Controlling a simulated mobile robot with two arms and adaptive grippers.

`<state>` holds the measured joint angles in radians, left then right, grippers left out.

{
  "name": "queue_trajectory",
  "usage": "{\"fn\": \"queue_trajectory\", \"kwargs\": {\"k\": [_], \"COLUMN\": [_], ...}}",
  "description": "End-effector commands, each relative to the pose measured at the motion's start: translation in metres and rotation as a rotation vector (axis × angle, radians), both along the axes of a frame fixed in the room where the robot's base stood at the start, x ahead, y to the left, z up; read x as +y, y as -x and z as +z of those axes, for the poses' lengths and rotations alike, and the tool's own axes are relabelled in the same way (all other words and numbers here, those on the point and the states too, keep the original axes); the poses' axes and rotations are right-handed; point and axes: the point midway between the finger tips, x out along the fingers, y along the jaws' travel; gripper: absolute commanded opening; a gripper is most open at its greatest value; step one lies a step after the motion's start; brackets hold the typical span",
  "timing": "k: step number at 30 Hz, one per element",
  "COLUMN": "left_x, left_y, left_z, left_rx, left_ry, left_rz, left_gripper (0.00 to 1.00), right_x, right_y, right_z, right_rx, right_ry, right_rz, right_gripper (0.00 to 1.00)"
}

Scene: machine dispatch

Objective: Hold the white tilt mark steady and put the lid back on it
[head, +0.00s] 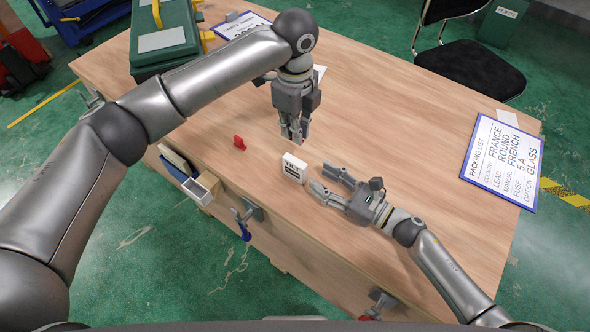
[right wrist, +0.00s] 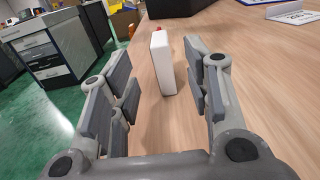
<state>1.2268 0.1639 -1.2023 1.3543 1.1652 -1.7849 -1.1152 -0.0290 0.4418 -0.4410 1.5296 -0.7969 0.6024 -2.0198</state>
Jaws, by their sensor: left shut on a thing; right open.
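The white tilt mark (head: 294,168) stands upright on the table as a small white block with dark print on its front. In the right wrist view the white block (right wrist: 162,62) stands ahead, between the lines of the two fingers. My right gripper (head: 328,182) is open, low over the table just right of the block. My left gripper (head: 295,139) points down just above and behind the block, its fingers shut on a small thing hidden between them. I cannot make out a lid. A small red piece (head: 239,143) stands on the table left of the block.
A green toolbox (head: 165,40) stands at the table's back left. A packing list board (head: 503,163) lies at the right edge. Another sign (head: 241,25) lies at the back. Clamps and a small open white box (head: 203,188) are at the front edge. The table's right half is mostly clear.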

Motion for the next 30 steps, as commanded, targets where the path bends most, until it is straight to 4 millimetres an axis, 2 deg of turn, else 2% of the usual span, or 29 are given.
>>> {"fn": "queue_trajectory", "kwargs": {"k": [6,13,18,28,30], "left_x": [0.000,0.000,0.000,0.000,0.000], "left_y": [0.000,0.000,0.000,0.000,0.000], "left_z": [0.000,0.000,0.000,0.000,0.000], "left_rx": [0.000,0.000,0.000,0.000,0.000], "left_ry": [0.000,0.000,0.000,0.000,0.000], "left_rz": [0.000,0.000,0.000,0.000,0.000], "left_gripper": [0.03,0.03,0.03,0.03,0.03], "right_x": [0.036,0.063,0.072,0.074,0.074], "right_y": [-0.027,-0.047,-0.053,-0.054,-0.054], "right_z": [0.001,0.000,0.000,0.000,0.000], "right_rx": [-0.002,0.000,-0.001,0.000,0.000], "right_ry": [-0.002,-0.001,-0.001,0.000,0.000], "right_rz": [-0.001,-0.001,-0.001,-0.001,-0.001], "right_gripper": [0.45,0.45,0.45,0.45,0.36]}}
